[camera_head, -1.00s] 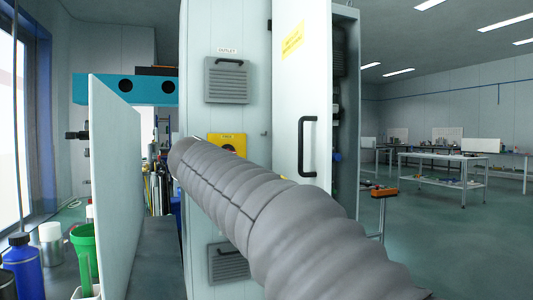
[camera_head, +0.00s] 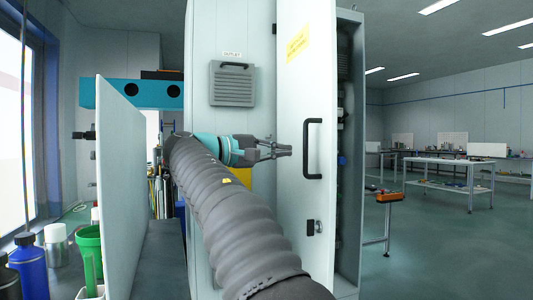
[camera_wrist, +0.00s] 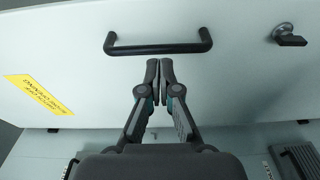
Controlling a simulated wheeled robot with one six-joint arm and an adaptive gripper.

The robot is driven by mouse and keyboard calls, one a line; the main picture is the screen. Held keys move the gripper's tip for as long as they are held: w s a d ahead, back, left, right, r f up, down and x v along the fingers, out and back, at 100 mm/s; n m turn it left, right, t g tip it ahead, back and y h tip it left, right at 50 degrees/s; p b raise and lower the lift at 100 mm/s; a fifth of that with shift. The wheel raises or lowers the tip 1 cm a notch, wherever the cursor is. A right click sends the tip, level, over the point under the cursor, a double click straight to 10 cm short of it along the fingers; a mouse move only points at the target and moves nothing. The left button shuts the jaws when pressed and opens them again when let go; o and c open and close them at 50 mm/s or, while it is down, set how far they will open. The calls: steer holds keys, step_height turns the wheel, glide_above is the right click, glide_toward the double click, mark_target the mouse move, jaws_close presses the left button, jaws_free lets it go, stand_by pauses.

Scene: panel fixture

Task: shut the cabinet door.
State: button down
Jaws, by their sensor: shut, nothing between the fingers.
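The cabinet door (camera_head: 305,215) is light grey and stands ajar, with the dark interior showing along its right side. It carries a black bar handle (camera_head: 313,149), a yellow label (camera_head: 298,44) and a small latch (camera_head: 314,228) below the handle. My gripper (camera_head: 290,150) is shut and empty, just left of the handle in the head view. In the wrist view, my gripper (camera_wrist: 160,62) points at the door with its fingertips just below the black handle (camera_wrist: 158,48). I cannot tell whether the fingertips touch the door.
A vented panel (camera_head: 231,83) is on the cabinet's left face. A pale partition (camera_head: 120,190) stands at the left, beside a bench with a green jug (camera_head: 89,245) and a blue bottle (camera_head: 30,265). Open floor (camera_head: 430,240) lies to the right, with tables further back.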

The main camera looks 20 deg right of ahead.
steer(key=shift+w+d, duration=0.2)
steer(key=shift+d, duration=1.6)
steer(key=shift+d, duration=0.1)
